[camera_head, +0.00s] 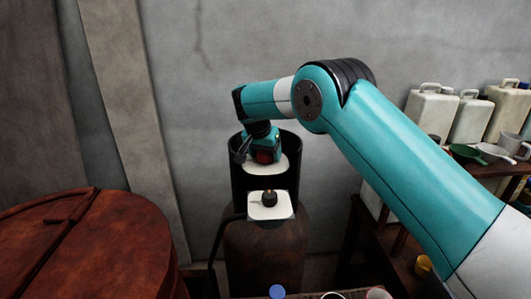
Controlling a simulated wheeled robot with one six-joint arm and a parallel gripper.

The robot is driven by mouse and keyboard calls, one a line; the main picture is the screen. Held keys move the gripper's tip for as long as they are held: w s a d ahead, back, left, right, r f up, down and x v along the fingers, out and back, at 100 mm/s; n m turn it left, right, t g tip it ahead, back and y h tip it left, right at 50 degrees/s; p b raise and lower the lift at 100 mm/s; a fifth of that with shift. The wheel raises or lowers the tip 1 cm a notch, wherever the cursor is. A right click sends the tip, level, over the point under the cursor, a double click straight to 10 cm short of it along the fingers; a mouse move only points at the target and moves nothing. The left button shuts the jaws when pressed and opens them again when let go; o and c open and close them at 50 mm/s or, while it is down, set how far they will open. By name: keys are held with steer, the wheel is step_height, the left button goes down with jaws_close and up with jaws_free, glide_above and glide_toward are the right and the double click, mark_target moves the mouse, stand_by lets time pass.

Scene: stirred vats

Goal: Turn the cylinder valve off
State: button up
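The gas cylinder (268,255) is rusty brown and stands upright in the middle of the head view, near the wall. A black collar (238,188) rises around its top. A dark red part, perhaps the valve knob (265,156), shows under the end of my arm. My gripper (260,152) is down inside the top of the collar, over or at this part. Its fingers are mostly hidden, so I cannot tell whether it is open, shut or touching.
A large rusty vat lid (85,245) fills the lower left. Pale jugs (432,108), a green scoop (466,153) and cups (510,142) stand on wooden shelving at the right. A blue cap (277,291) shows at the bottom edge. A grey wall closes the back.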

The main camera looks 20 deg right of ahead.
steer(key=shift+o, duration=0.4)
steer(key=shift+a+r, duration=0.15)
steer(key=shift+r, duration=0.15)
steer(key=v, duration=1.6)
steer(key=shift+r+p, duration=0.4)
steer(key=shift+s, duration=0.15)
steer(key=s+f+n+g+y+b, duration=0.1)
steer(key=s+n, duration=0.4)
steer(key=s, duration=0.8)
steer(key=s+f+n+g+y+b, duration=0.1)
steer(key=s+f+n+y+b, duration=0.3)
steer(key=s, duration=1)
steer(key=s+f+n+g+y+b, duration=0.1)
steer(key=s+f+n, duration=0.4)
steer(key=s, duration=0.9)
steer(key=shift+n+y+b, duration=0.3)
steer(key=shift+y+b, duration=0.4)
steer(key=shift+b, duration=0.05)
